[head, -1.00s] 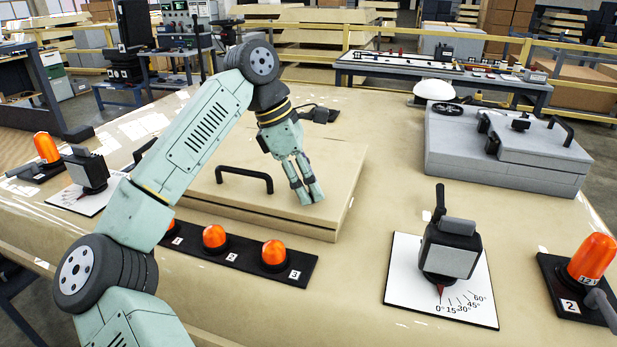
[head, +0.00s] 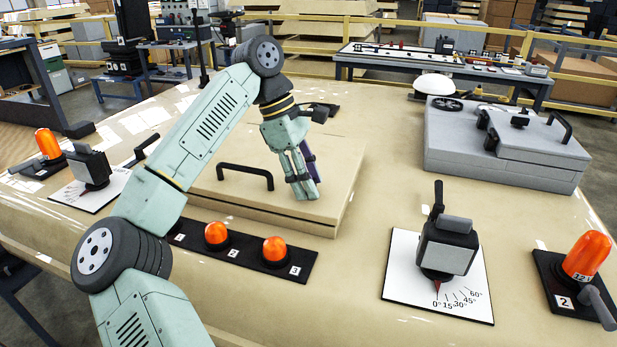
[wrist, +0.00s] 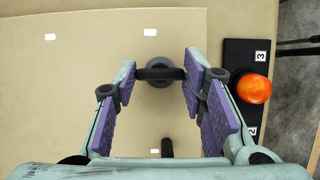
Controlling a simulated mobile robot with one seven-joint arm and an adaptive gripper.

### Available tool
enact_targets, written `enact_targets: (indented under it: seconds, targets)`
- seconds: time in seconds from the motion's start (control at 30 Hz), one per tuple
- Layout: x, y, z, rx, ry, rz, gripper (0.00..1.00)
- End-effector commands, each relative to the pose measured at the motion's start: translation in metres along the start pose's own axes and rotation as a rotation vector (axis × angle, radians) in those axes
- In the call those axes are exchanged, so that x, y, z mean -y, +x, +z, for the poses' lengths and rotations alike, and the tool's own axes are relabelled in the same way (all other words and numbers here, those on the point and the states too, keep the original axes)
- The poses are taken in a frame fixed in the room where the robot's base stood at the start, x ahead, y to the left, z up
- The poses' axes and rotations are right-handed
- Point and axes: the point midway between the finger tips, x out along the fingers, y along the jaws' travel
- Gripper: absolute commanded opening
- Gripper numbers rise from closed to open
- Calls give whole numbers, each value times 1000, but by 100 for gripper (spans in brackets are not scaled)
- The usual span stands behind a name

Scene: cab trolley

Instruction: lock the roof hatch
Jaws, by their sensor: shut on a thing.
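The beige hatch panel (head: 235,195) lies on the beige roof surface, with a black bar handle (head: 245,170) on it. It also shows in the wrist view (wrist: 60,100). My gripper (head: 306,194) points down at the panel's right part. In the wrist view, my gripper (wrist: 158,76) has its purple-padded fingers on either side of a dark turn-knob (wrist: 158,70), a bar on a round base, and grips its bar. In the head view, the fingers hide the knob. A black stub, likely the handle's end, shows below it in the wrist view (wrist: 167,148).
A black strip holds orange lamps (head: 274,249) in front of the panel; one shows in the wrist view (wrist: 254,88). A lever unit with an angle scale (head: 446,248) stands right. A grey hatch box (head: 500,160) stands back right. Another orange lamp (head: 586,255) stands far right.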

Motion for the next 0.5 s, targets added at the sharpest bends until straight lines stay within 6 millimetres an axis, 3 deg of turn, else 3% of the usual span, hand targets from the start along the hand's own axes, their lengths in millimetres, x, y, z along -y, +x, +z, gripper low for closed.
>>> enact_targets:
  seconds: [0.07, 0.1, 0.4, 0.5]
  targets:
    - [0, 0, 0, 0, 3, 0, 10]
    - [0, 0, 0, 0, 3, 0, 39]
    - [0, 0, 0, 0, 1, 0, 58]
    - [0, 0, 0, 0, 1, 0, 58]
